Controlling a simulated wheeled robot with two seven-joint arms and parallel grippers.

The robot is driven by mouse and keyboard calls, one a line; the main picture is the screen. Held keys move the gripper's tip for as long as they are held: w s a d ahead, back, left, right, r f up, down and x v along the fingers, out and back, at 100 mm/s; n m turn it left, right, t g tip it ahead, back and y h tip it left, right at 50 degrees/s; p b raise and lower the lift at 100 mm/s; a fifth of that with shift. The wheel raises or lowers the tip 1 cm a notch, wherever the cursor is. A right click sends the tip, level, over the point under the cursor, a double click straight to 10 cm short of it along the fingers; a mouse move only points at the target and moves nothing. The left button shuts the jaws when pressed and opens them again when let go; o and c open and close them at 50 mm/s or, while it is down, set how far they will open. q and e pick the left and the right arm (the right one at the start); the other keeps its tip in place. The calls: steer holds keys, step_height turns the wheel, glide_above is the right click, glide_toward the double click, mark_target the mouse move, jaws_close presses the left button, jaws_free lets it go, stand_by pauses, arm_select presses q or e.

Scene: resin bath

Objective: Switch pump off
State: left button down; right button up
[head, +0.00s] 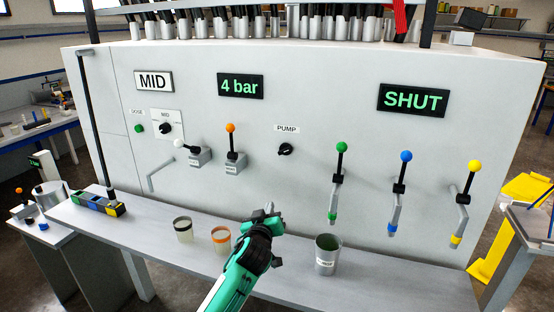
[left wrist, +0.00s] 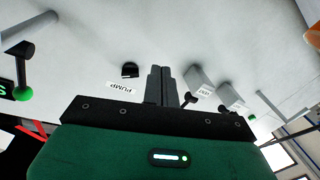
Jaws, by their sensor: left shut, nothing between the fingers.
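The pump switch (head: 285,149) is a black rotary knob under a white PUMP label (head: 287,129) on the white machine front. In the left wrist view the knob (left wrist: 130,70) sits just left of my fingers, with its label (left wrist: 121,88) upside down. My left gripper (head: 268,210) is shut and empty, below and slightly left of the knob in the head view and apart from it. It also shows in the left wrist view (left wrist: 160,70). My right gripper is not in view.
An orange-tipped lever (head: 231,141) and a white-tipped lever (head: 188,147) are left of the knob. Taps with green (head: 341,147), blue (head: 406,156) and yellow (head: 474,165) balls are at right. Cups (head: 183,230), (head: 221,239) and a grey beaker (head: 327,256) stand on the shelf. Displays read MID, 4 bar, SHUT.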

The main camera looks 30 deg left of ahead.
mark_target(285, 150)
arm_select(q)
steer(key=w+a+r+n+t, duration=0.1)
steer(key=w+a+r, duration=0.1)
steer(key=r, duration=0.4)
steer(key=w+a+r+n+t+y, duration=0.1)
steer(key=w+a+r+t, duration=0.1)
steer(key=r, duration=0.4)
steer(key=shift+w+r, duration=0.25)
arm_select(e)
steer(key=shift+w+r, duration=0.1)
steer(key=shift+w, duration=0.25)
arm_select(q)
steer(key=shift+w+a, duration=0.1)
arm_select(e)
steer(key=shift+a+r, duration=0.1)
